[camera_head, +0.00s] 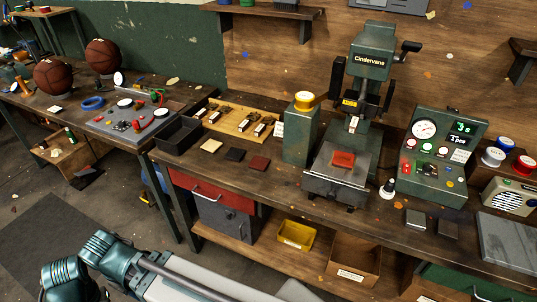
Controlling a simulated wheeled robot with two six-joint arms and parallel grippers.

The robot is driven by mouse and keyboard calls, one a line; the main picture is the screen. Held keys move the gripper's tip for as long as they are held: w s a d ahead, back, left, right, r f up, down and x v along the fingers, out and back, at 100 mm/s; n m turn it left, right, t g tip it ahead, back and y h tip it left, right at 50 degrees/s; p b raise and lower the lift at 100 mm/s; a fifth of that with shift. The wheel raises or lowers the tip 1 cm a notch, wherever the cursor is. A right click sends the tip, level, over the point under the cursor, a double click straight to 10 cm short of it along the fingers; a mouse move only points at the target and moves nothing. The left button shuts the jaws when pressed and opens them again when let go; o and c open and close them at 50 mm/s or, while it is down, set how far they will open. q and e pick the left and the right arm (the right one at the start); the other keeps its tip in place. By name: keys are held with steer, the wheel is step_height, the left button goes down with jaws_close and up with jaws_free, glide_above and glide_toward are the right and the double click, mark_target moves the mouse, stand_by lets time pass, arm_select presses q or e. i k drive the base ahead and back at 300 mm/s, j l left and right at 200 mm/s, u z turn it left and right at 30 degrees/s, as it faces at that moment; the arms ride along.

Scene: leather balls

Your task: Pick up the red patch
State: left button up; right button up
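A dark red square patch (259,163) lies flat on the workbench, at the right end of a short row of patches. Beside it lie a dark brown patch (235,154) and a cream patch (211,146). A brighter orange-red piece (343,159) lies on the bed of the green press. Teal and white links of one of my arms show at the bottom left. Neither gripper shows in the view.
The green press (370,65) and a green post with a yellow spool (304,100) stand right of the patches. A black tray (178,134) and a wooden tool board (240,121) lie left and behind. A control box (440,150) stands farther right. Bare bench surrounds the patches.

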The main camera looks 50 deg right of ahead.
mark_target(341, 159)
steer(key=z, duration=1.4)
